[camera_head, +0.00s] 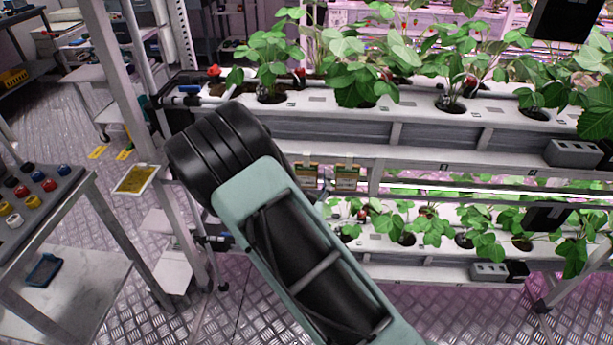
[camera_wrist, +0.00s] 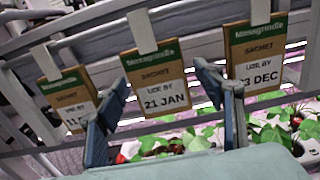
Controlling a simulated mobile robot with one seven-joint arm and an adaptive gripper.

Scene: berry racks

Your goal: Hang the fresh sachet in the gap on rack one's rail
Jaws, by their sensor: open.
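Three brown-and-white sachets with green headers hang by white tabs from the rack rail (camera_wrist: 100,25) in the wrist view. The left sachet (camera_wrist: 70,92) has a date partly hidden by a finger, the middle sachet (camera_wrist: 155,80) reads "USE BY 21 JAN", and the right sachet (camera_wrist: 255,50) shows a date ending in "3 DEC". My gripper (camera_wrist: 161,74) is open, its fingers either side of the middle sachet in the picture; contact cannot be told. In the head view my arm hides the gripper; two sachets (camera_head: 347,177) show beside it under the upper shelf.
Strawberry plants fill the upper trough (camera_head: 420,106) and lower trough (camera_head: 385,243), with leaves close below the sachets. A rack post (camera_head: 130,90) stands left of my arm. A yellow card (camera_head: 135,180) is near it. A side table (camera_head: 60,215) with coloured-capped items stands at the left.

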